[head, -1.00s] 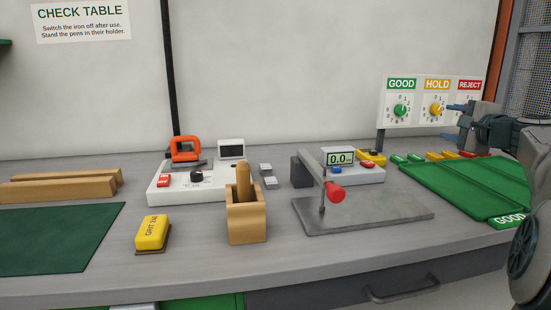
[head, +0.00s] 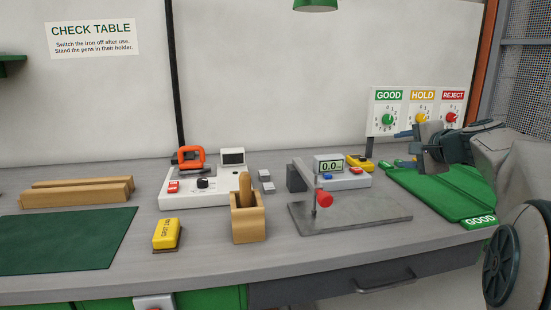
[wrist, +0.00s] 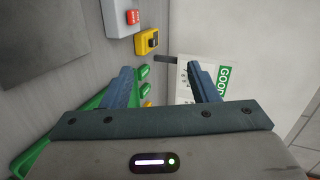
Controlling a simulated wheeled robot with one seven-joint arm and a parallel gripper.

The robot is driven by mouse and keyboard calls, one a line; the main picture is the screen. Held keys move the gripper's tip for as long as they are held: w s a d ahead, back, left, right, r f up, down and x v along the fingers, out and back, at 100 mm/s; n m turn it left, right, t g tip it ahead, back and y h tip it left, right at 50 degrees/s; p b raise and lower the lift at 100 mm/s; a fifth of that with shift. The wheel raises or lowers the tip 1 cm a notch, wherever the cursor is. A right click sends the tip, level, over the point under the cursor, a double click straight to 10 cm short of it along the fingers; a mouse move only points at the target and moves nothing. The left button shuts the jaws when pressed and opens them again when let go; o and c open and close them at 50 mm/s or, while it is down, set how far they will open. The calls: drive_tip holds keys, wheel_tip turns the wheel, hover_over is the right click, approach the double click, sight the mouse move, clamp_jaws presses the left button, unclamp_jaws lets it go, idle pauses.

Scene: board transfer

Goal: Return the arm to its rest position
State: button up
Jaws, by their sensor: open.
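My gripper (head: 404,139) is at the right of the head view, raised over the green GOOD tray (head: 433,194) and in front of the dial panel (head: 388,98). In the wrist view my gripper (wrist: 163,86) shows two blue fingers spread wide apart with nothing between them. The tray (wrist: 84,124) and its small green pieces lie below and to the left of the fingers there. My arm comes in from the right edge of the head view and hides part of the tray and panel.
On the table stand a test fixture with a red knob (head: 324,199), a yellow button box (head: 359,161), a wooden holder (head: 248,224), a yellow grit block (head: 166,233) and a white iron station (head: 203,194). A green mat (head: 68,238) lies at the left.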

drive_tip(key=s+a+n+g+p, duration=0.65)
drive_tip(key=s+a+p, duration=0.35)
drive_tip(key=s+a, duration=0.3)
drive_tip(key=s+a+f+n+g+h+p, duration=0.1)
drive_tip(key=s+n+p, duration=0.3)
drive_tip(key=s, duration=0.5)
drive_tip(key=s+a+f+n+g+h+p, duration=0.2)
drive_tip(key=s+n+g+p, duration=0.1)
drive_tip(key=s+p, duration=0.4)
drive_tip(key=s, duration=0.3)
drive_tip(key=shift+s+a+f+n+h, duration=0.25)
drive_tip(key=shift+f+n+h, duration=0.05)
drive_tip(key=shift+f+n, duration=0.05)
